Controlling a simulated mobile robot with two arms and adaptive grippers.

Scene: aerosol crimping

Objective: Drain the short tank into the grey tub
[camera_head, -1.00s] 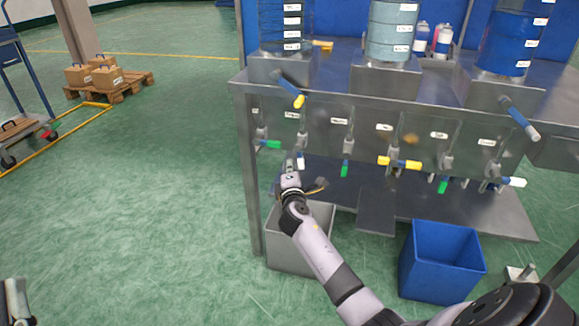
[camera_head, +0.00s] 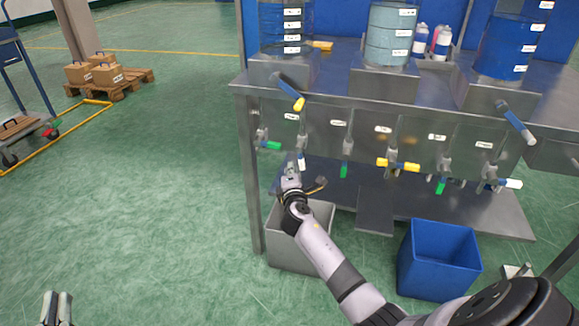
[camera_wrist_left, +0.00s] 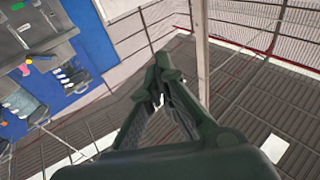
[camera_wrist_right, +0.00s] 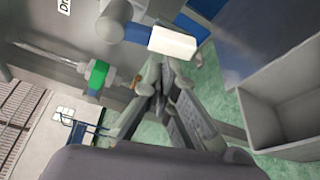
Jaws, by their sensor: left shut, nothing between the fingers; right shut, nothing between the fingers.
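Three tanks stand on the steel bench: a dark blue one (camera_head: 279,25) at left, a light blue one (camera_head: 390,38) in the middle, a blue one (camera_head: 508,48) at right. Their tops are cut off, so I cannot tell which is short. The grey tub (camera_head: 283,256) stands on the floor under the bench's left end, partly behind my right arm. My right gripper (camera_head: 291,166) is shut and empty above it, close to a white-tipped handle (camera_head: 302,163); this handle shows by the fingertips in the right wrist view (camera_wrist_right: 174,42). My left gripper (camera_head: 57,297) is shut and empty, far from the bench.
The front panel holds several labelled valves, with green (camera_head: 270,145) and yellow (camera_head: 398,164) handles. Larger levers with yellow (camera_head: 298,103) and white tips (camera_head: 524,130) stick out above. A blue tub (camera_head: 438,275) stands at right.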

